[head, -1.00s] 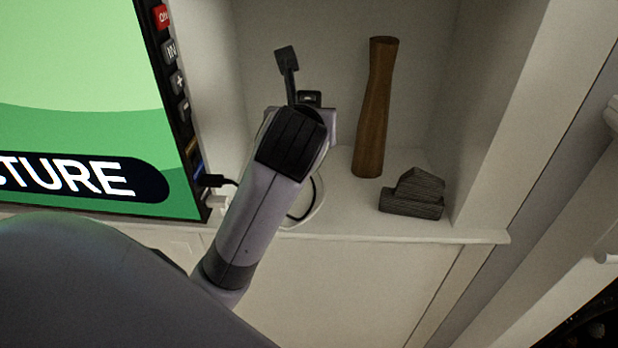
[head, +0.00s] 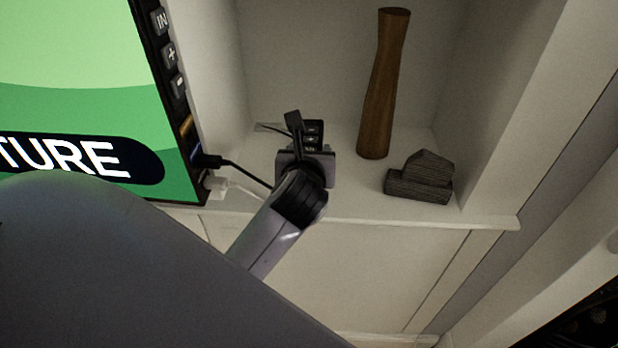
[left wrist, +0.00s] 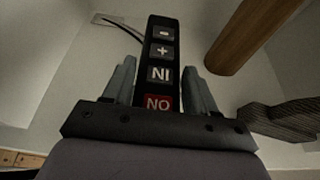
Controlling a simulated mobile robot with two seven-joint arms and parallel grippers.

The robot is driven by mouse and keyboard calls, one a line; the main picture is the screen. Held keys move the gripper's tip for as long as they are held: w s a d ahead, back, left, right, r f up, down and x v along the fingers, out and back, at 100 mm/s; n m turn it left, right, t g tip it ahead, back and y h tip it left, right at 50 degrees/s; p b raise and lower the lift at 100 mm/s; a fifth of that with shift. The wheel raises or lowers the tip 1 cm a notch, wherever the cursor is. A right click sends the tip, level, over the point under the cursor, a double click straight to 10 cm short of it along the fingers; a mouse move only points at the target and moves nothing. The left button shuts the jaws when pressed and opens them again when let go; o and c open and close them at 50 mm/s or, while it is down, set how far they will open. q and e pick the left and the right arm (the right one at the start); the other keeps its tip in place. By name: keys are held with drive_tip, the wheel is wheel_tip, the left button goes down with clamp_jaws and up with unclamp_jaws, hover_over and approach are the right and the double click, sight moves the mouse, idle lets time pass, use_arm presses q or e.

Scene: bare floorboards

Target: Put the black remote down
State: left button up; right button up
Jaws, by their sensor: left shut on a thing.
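The black remote (left wrist: 162,52) has grey minus, plus and "IN" buttons and a red "ON" button. It stands lengthwise between the two fingers of my left gripper (left wrist: 160,88) in the left wrist view. In the head view my left gripper (head: 305,150) is in front of the white shelf (head: 345,205), and the remote (head: 314,134) shows partly behind it. The gripper is shut on the remote. I cannot tell whether the remote touches the shelf surface. My right gripper is not in view.
A tall brown wooden vase (head: 381,90) stands right of the gripper on the shelf. A dark grey house-shaped block (head: 420,178) lies nearer the front edge. A screen (head: 80,120) with plugged cables (head: 238,172) is at left. Bare shelf lies between the gripper and the block.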

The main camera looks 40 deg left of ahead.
use_arm(q)
wheel_tip(320, 180, down, 5)
drive_tip(key=shift+f+b, duration=0.2)
drive_tip(key=shift+b, duration=0.35)
drive_tip(key=shift+f, duration=0.35)
drive_tip(key=shift+f, duration=0.15)
drive_tip(key=o, duration=1.1)
